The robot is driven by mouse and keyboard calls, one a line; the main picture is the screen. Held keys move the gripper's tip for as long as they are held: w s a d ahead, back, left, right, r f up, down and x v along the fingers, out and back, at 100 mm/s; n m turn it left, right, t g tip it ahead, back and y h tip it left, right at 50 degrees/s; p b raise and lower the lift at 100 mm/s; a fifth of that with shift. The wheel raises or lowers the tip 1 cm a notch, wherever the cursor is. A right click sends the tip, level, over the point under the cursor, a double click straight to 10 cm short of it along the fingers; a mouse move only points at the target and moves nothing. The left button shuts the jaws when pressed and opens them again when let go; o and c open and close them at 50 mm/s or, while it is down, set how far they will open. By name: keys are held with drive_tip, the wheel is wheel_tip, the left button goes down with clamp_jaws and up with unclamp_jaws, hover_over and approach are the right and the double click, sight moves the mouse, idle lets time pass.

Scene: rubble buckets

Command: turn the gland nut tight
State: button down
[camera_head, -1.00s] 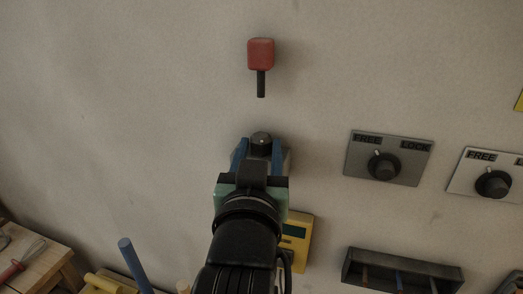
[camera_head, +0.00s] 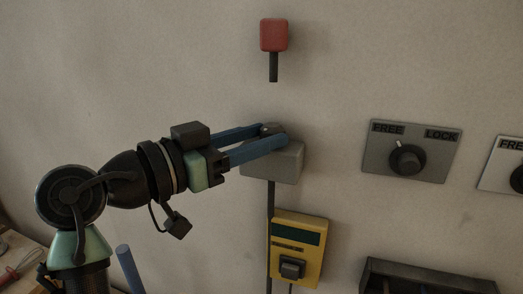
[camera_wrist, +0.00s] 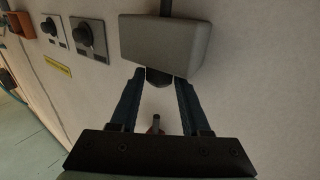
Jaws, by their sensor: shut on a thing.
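The gland nut (camera_head: 267,127) is a small dark round piece on top of a grey wall box (camera_head: 272,168). It also shows in the wrist view (camera_wrist: 159,83), at the box's edge between the fingers. My gripper (camera_head: 274,134) reaches in from the left, and its two long blue fingers are shut on the nut, one on each side. The wrist view shows the fingertips (camera_wrist: 159,75) against the nut, close to the box. The fingers hide part of the nut, and I cannot tell how tight it is.
A red block with a dark stem (camera_head: 274,36) is on the wall above the box. A dark cable (camera_head: 270,215) runs down from the box past a yellow meter (camera_head: 298,250). A FREE/LOCK knob panel (camera_head: 410,152) is to the right, above a dark tray (camera_head: 425,278).

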drive_tip(key=shift+w+a+f+m+g+h, duration=0.1)
drive_tip(key=shift+w+m+g+h, duration=0.05)
drive_tip(key=shift+m+g+h, duration=0.55)
drive_tip(key=shift+g+b, duration=0.3)
drive_tip(key=shift+c, duration=2.1)
unclamp_jaws()
drive_tip(key=shift+o, duration=0.3)
drive_tip(key=shift+r, duration=0.25)
